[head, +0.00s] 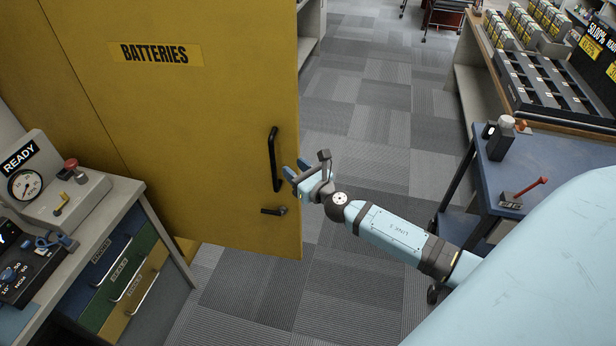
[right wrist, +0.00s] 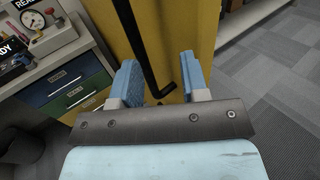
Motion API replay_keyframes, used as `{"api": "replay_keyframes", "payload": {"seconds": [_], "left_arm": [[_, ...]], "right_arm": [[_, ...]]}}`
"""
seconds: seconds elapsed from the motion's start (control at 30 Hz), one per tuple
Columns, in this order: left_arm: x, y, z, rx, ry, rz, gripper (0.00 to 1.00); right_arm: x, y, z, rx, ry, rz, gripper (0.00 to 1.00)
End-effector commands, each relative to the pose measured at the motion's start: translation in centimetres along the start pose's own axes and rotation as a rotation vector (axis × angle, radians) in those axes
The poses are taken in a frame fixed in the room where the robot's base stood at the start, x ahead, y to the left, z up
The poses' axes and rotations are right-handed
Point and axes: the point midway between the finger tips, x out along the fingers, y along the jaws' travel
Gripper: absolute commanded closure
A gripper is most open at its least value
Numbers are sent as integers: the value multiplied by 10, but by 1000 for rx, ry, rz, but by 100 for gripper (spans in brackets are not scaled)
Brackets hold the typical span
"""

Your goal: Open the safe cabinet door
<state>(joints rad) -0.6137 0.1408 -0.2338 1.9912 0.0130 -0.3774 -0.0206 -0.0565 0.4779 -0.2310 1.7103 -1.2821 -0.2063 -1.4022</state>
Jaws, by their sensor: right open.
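The yellow safe cabinet door (head: 215,150) carries a "BATTERIES" label (head: 155,54) and fills the left middle of the head view. A tall black bar handle (head: 273,160) stands near its right edge, with a small black lever (head: 273,210) below it. My right gripper (head: 295,172) is open and empty, just right of the bar handle. In the right wrist view, the black handle (right wrist: 143,50) runs down toward the space between the two blue fingers (right wrist: 160,85); I cannot tell whether they touch it. My left gripper is out of view.
A grey workbench (head: 130,195) with coloured drawers and a gauge box (head: 55,190) stands at the left. A blue cart (head: 540,165) and a counter with black trays (head: 545,85) stand at the right. The carpeted floor (head: 360,110) between is clear.

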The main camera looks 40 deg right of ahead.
Motion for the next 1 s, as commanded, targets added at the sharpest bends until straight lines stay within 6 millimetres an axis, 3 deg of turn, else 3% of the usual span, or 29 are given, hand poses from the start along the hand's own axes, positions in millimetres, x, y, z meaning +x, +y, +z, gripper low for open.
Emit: {"api": "replay_keyframes", "payload": {"seconds": [0.1,0.3,0.67,0.7,0.87,1.0], "left_arm": [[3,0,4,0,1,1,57],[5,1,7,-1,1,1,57],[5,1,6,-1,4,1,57],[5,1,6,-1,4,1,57],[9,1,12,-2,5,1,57],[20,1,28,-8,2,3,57]], "right_arm": [[-26,0,-3,0,2,1,59],[-50,1,-1,1,0,1,59],[-57,1,0,1,-1,1,59],[-57,1,0,1,-1,1,61],[-63,16,-12,107,0,0,98],[-84,63,-37,468,-3,-10,100]]}}
